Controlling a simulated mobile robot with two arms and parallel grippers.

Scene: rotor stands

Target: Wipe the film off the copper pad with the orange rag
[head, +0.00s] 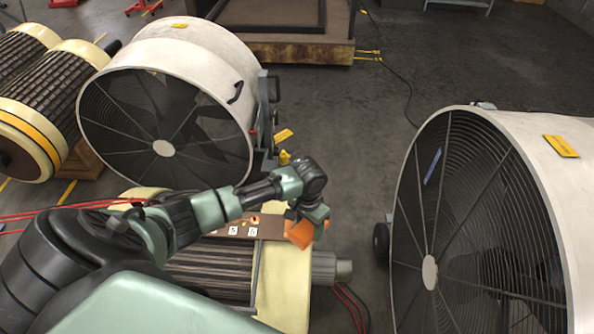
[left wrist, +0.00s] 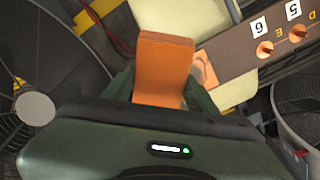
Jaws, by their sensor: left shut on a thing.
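My left gripper (head: 308,217) is shut on the orange rag (head: 299,234), over the right end of a brown terminal board (head: 268,232). In the left wrist view the rag (left wrist: 163,65) stands folded between the fingers. A copper-coloured patch, seemingly the copper pad (left wrist: 208,72), shows on the board just right of the rag, partly hidden by the rag and gripper. Whether the rag touches it I cannot tell, and any film is not clear. In the head view I cannot make out the pad. My right gripper is in neither view.
The board, with number tags and copper studs (left wrist: 265,48), sits on a cream-ended rotor (head: 287,290). Large drum fans stand behind left (head: 165,100) and at right (head: 470,230). Red cables (head: 349,305) hang by the shaft. Open floor (head: 350,150) lies between the fans.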

